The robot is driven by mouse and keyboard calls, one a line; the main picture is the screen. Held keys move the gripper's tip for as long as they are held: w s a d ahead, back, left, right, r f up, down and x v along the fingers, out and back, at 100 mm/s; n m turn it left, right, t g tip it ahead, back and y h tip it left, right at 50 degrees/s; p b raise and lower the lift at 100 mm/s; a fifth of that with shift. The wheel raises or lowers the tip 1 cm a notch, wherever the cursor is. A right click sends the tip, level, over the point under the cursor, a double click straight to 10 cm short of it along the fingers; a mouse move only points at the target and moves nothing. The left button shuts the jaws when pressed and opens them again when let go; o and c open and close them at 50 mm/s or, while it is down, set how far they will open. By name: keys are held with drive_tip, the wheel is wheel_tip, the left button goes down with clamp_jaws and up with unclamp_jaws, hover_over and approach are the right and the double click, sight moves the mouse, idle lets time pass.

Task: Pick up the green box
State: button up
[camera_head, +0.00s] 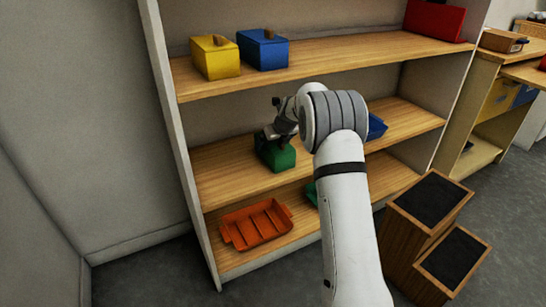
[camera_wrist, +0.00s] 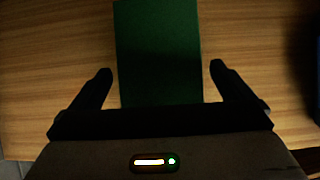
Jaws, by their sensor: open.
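The green box (camera_head: 276,155) stands on the middle shelf board in the head view, partly hidden behind my gripper (camera_head: 270,136). In the wrist view the green box (camera_wrist: 158,52) lies straight ahead, its near end reaching between the two dark fingers. My gripper (camera_wrist: 161,75) is open, with a finger on each side and a gap between each finger and the box. I cannot tell whether the fingers are at the box's height or above it. The box rests on the wooden board.
A yellow box (camera_head: 215,58) and a blue box (camera_head: 263,50) stand on the top board. A blue item (camera_head: 376,127) sits right of my arm on the middle board. An orange tray (camera_head: 256,225) and a partly hidden green item (camera_head: 312,193) are below. Wooden steps (camera_head: 425,215) stand at right.

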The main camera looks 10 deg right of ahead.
drive_tip(key=shift+w+f, duration=0.1)
drive_tip(key=c, duration=1.3)
